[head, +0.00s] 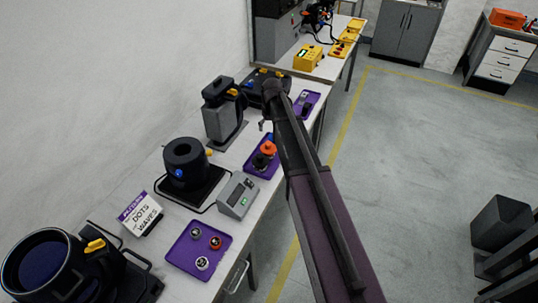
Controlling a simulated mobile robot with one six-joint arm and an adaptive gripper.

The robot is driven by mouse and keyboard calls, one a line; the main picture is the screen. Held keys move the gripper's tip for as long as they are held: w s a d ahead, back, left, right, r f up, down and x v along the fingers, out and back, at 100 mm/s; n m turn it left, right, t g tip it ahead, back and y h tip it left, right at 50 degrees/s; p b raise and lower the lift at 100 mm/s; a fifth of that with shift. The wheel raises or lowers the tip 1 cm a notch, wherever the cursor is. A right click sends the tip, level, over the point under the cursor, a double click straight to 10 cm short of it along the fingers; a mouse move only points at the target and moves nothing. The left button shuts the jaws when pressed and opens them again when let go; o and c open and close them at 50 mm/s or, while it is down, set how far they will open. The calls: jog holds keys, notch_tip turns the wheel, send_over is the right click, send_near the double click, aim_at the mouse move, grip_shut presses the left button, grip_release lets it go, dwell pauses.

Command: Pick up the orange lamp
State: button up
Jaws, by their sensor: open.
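A bright orange rounded object (268,147), which looks like the orange lamp, sits on the middle purple tray (251,169). A dark piece with some orange lies against its near side; where one ends and the other begins is unclear. A small round piece with an orange-red ring (215,242) lies on the near purple tray (183,254), between two similar grey pieces. My dark arm reaches up from the bottom, and its far end is above the bench beyond the middle tray.
The long white bench (165,216) runs along the wall. A grey box with a screen (238,195), a black round device (185,163), a tall grey machine (222,110) and a sign (140,214) crowd it. A large black can light (45,268) stands nearest. The floor at right is mostly clear.

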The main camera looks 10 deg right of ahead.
aim_at(269, 143)
jog(key=shift+w+f+b, duration=0.25)
jog(key=shift+f+b, duration=1.05)
jog(key=shift+f, duration=0.15)
jog(key=shift+w+f+b, duration=0.2)
jog(key=shift+f+b, duration=1.1)
jog(key=shift+f, duration=0.15)
jog(key=shift+f, duration=0.1)
jog(key=shift+w+f+b, duration=0.15)
jog(key=shift+f+b, duration=1.1)
jog(key=shift+b, duration=0.05)
jog(key=shift+w+f+b, duration=0.15)
jog(key=shift+f+b, duration=1.1)
jog(key=shift+b, duration=0.05)
grip_shut()
